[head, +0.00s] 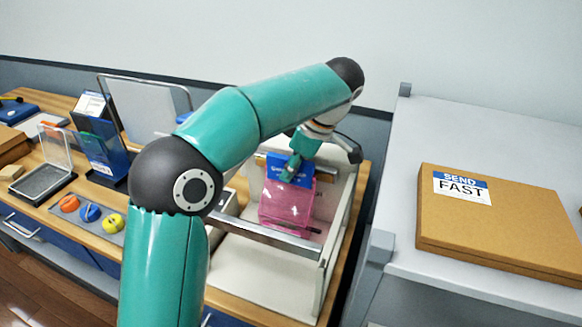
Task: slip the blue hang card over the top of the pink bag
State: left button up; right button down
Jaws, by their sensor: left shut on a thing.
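A pink see-through bag (287,208) stands upright in a white open-fronted bin behind a metal bar. The blue hang card (290,171) is at the top edge of the bag, with its lower part against the pink. I cannot tell whether it is around the bag's top or only in front of it. My left gripper (292,164) reaches down from above and is shut on the blue card's upper edge. The gripper covers part of the card. My right gripper is not in view.
The white bin (250,262) has side walls and a metal front bar (266,237). A brown box labelled SEND FAST (510,225) lies on the grey surface at right. At left are a clear-lidded case (43,183), a blue holder (103,150) and several coloured rolls (90,213).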

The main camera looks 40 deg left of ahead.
pick_arm(q)
jog(key=shift+f, duration=0.25)
jog(key=o, duration=0.8)
jog(key=shift+s, duration=0.1)
jog(key=shift+r, duration=0.1)
notch_tip(320, 180, up, 9)
jog(key=p, duration=0.8)
dwell(0.6)
